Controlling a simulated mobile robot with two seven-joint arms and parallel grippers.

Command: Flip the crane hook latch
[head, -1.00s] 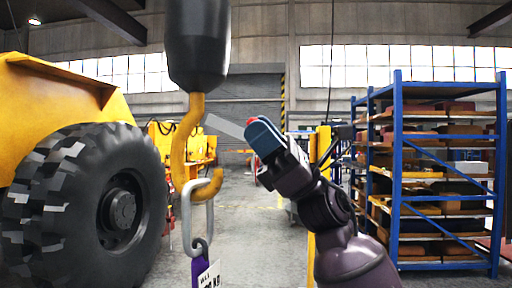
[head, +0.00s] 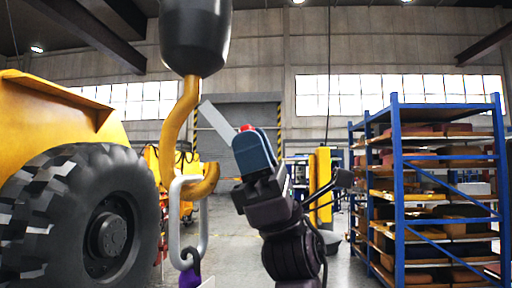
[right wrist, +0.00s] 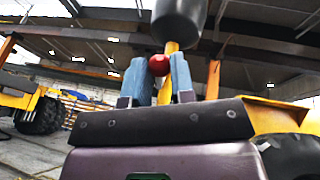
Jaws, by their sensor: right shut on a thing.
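A yellow crane hook (head: 173,130) hangs below a black hook block (head: 195,35). Its latch (head: 217,119) is a flat pale grey bar slanting down to the right from the hook's shank, its lower end hidden by my gripper. A red knob (head: 246,127) shows at that end. My right gripper (head: 252,150) has blue fingers and is to the right of the hook, above the hook's tip. In the right wrist view the red knob (right wrist: 159,65) sits between the two blue fingers, shut on it, with the hook (right wrist: 166,85) behind. My left gripper is not in view.
A grey chain link (head: 205,235) hangs in the hook's bowl, with a purple sling (head: 190,278) below. A yellow vehicle with a large black tyre (head: 80,215) stands at left. A blue rack (head: 398,190) with castings stands at right. The floor between is open.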

